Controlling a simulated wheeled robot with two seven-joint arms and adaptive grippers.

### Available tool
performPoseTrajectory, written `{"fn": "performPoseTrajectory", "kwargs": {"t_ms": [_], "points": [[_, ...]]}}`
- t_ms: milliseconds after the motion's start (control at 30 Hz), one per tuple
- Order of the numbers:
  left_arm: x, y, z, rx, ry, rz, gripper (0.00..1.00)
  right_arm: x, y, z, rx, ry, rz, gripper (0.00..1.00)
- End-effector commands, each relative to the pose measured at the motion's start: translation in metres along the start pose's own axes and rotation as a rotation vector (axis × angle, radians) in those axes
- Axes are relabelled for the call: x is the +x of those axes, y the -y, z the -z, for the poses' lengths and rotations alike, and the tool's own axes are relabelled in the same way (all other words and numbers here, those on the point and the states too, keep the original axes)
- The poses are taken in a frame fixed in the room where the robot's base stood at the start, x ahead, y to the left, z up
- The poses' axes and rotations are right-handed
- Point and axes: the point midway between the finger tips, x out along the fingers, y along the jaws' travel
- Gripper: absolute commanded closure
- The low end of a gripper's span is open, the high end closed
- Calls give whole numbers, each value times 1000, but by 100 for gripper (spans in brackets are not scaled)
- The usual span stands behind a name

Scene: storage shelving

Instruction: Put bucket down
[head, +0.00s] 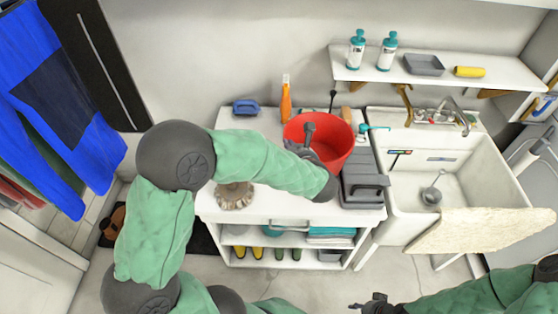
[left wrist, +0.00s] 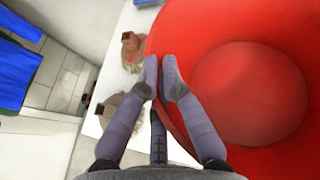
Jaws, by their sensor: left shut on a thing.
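A red bucket (head: 334,150) is over the top of the white cabinet (head: 262,203) in the head view, between an orange bottle and a grey toolbox. My left gripper (head: 302,147) reaches across from the left and is shut on the bucket's rim. In the left wrist view the fingers (left wrist: 164,78) close on the near wall of the red bucket (left wrist: 250,40), which looks empty inside. I cannot tell whether its base touches the cabinet top. My right gripper (head: 375,303) is low at the bottom edge, away from the bucket; its fingers are too small to read.
A grey toolbox (head: 362,182) stands right of the bucket. An orange bottle (head: 286,99), a blue brush (head: 245,107) and a round brown brush (head: 235,195) are on the left. A white sink (head: 403,193) adjoins on the right. A shelf (head: 480,73) hangs above.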

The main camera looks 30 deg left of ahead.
Motion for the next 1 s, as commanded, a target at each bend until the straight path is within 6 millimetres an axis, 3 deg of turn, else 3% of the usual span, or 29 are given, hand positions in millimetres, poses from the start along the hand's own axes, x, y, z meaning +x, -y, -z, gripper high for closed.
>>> {"fn": "performPoseTrajectory", "kwargs": {"t_ms": [100, 233, 467, 700, 1000], "points": [[22, -13, 16, 1, -1, -4, 100, 12, -4, 0, 0, 0, 0, 60], [34, -19, 22, 1, 0, -2, 100, 17, -6, 1, 0, 0, 0, 60], [44, -24, 27, 0, 0, -1, 100, 21, -8, 1, 0, 0, 0, 60], [59, -30, 56, 3, -1, 0, 100, 39, -14, 1, 0, 0, 0, 60], [59, -30, 56, 0, 1, 1, 100, 38, -14, 2, 0, 0, 0, 60]]}}
